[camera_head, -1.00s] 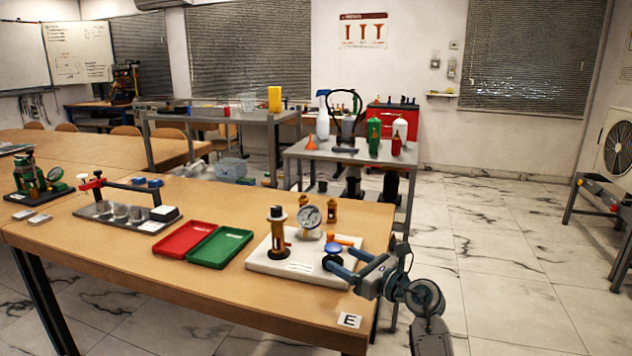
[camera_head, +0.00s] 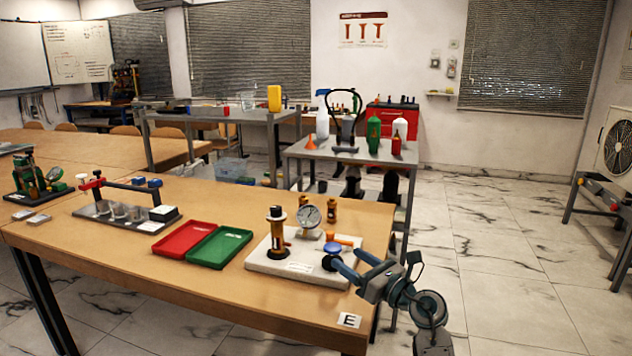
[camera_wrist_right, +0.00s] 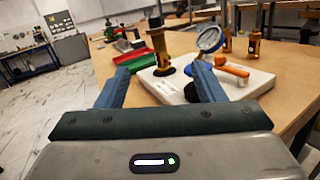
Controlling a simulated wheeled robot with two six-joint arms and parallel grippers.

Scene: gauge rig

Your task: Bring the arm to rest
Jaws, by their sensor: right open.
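My right gripper (camera_head: 348,260) is open and empty at the right end of the wooden table. In the right wrist view its two blue fingers (camera_wrist_right: 160,74) stand apart with nothing between them. The gauge rig is a white base plate (camera_head: 285,263) with a brass column (camera_head: 276,234), a round dial gauge (camera_head: 309,216) and an orange lever (camera_head: 349,240). A blue knob (camera_head: 332,249) on the plate is just left of the fingertips in the head view; whether they touch it I cannot tell. My left gripper is out of view.
A green tray (camera_head: 219,246) and a red tray (camera_head: 183,238) lie left of the plate. An "E" card (camera_head: 349,320) is at the table's front corner. A grey cart (camera_head: 340,150) with bottles stands behind.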

